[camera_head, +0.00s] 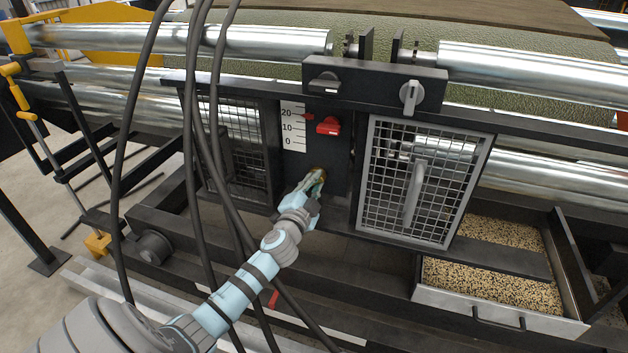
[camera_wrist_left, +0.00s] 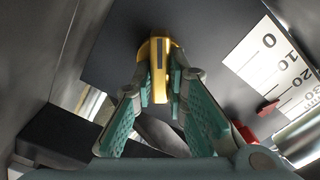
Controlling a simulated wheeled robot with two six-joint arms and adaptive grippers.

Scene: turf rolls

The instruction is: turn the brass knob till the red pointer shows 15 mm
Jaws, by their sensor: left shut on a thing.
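The brass knob (camera_head: 319,171) is on the dark panel below the scale. It also shows in the left wrist view (camera_wrist_left: 154,50), as a yellow knob with a dark slot. My left gripper (camera_head: 315,180) is shut on the knob, with a teal finger on each side of its grip in the wrist view (camera_wrist_left: 160,90). The red pointer (camera_head: 308,116) is beside the white scale (camera_head: 292,135), close to the 20 mark. The pointer also shows in the wrist view (camera_wrist_left: 269,106), near 20. My right gripper is not in view.
A red block (camera_head: 328,125) sits right of the pointer. Mesh guards stand left (camera_head: 237,140) and right (camera_head: 380,222) of the panel. A grey handle (camera_head: 411,96) is on the bar above. A drawer of grain (camera_head: 505,318) is at lower right. Black cables hang across the left.

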